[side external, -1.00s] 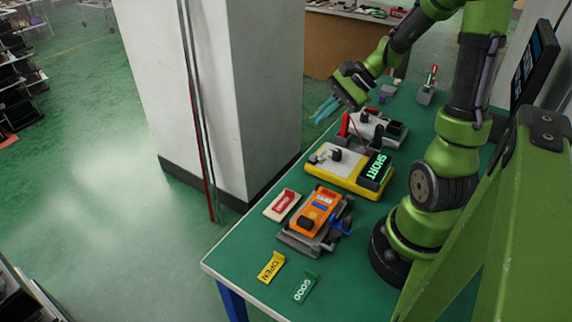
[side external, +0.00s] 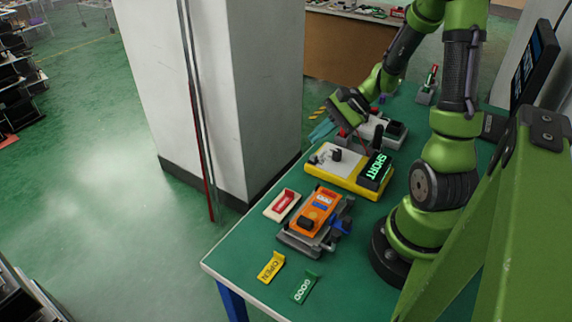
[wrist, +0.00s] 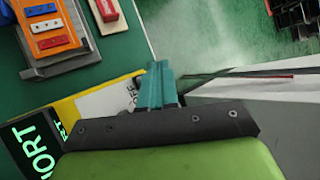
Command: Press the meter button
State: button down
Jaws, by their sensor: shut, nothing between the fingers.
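The yellow meter (side external: 345,180) lies on the green table, with a lit green SHORT display (side external: 377,168) at its right end. A pale plate with a dark knob-like part (side external: 336,155) is on its top; I cannot tell if this is the button. In the wrist view the meter's yellow edge (wrist: 62,109) and the display (wrist: 32,147) show, partly hidden by my gripper. My gripper (side external: 320,132), with teal fingers, is shut and empty. It is above and behind the meter, near the table's far-left edge, apparently not touching it. The teal fingers (wrist: 158,80) overlap the pale plate in the wrist view.
An orange device (side external: 316,210) on a grey fixture lies in front of the meter, beside a red-and-white block (side external: 283,204). A grey device (side external: 385,130) stands behind the meter. OPEN (side external: 271,267) and GOOD (side external: 305,287) signs lie at the front. A white pillar (side external: 215,90) stands beyond the table's left edge.

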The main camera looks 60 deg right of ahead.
aim_at(317, 160)
jog(key=shift+f, duration=1.3)
jog(key=shift+f, duration=0.1)
dwell(1.0)
jog(key=shift+f, duration=0.3)
jog(key=shift+f, duration=0.45)
dwell(0.6)
jog(key=shift+r, duration=0.9)
notch_tip(317, 160, up, 5)
dwell(0.6)
